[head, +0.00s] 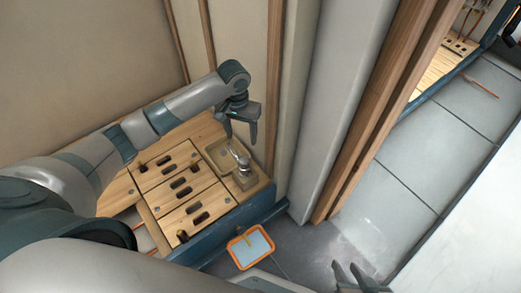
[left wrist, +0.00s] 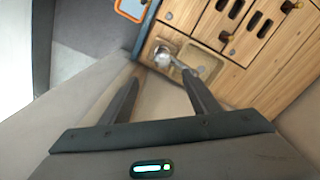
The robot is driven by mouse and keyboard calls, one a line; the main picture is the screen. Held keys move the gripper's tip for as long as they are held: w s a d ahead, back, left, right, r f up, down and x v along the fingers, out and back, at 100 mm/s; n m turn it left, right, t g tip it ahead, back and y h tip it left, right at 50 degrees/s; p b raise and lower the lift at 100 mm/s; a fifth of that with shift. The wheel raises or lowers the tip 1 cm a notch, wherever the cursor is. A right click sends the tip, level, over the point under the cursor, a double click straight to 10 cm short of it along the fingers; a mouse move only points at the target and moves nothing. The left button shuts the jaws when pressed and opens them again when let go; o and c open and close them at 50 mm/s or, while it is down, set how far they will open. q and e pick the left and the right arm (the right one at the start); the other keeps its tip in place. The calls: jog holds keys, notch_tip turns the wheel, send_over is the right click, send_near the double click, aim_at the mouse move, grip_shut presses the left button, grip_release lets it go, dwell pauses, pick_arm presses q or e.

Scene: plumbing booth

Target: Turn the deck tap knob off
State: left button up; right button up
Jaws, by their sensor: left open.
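The silver deck tap (head: 242,162) stands by a small basin (head: 222,152) set in the right end of the wooden counter. In the left wrist view the tap (left wrist: 164,55) shows its round top, with the spout reaching over the basin (left wrist: 205,62). I cannot tell how its knob is turned. My left gripper (head: 241,136) is open and empty, pointing down above the basin and tap, apart from them. Its two fingers (left wrist: 160,92) spread below the tap in the left wrist view. My right gripper (head: 350,268) shows at the bottom edge, its fingers apart and empty.
Slotted wooden panels with dark handles (head: 180,185) fill the counter left of the basin. An orange-rimmed tray (head: 250,247) lies on the floor in front. A wall and a grey column (head: 335,90) stand close behind and right of the tap.

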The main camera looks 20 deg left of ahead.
pick_arm(q)
jog(key=shift+w+a+r, duration=0.1)
jog(key=shift+w+r, duration=0.1)
jog(key=shift+r, duration=0.35)
pick_arm(e)
jog(key=shift+w+r, duration=0.1)
jog(key=shift+r, duration=0.3)
pick_arm(q)
jog(key=shift+f, duration=0.15)
jog(key=b, duration=0.2)
send_over(244, 160)
notch_tip(244, 160, down, 9)
notch_tip(244, 160, down, 6)
jog(key=shift+f+b, duration=0.25)
jog(key=shift+b, duration=0.75)
jog(key=shift+f, duration=0.9)
pick_arm(e)
jog(key=w+a+r+t+y, duration=0.1)
jog(key=w+a+r+t, duration=0.1)
jog(key=w+r+t, duration=0.1)
jog(key=w+a+r+t+y, duration=0.1)
jog(key=w+a+r+t, duration=0.2)
jog(key=r+t, duration=0.2)
jog(key=shift+w+r+t+y, duration=0.2)
jog(key=shift+r+t+y, duration=0.15)
jog(key=shift+r, duration=1.35)
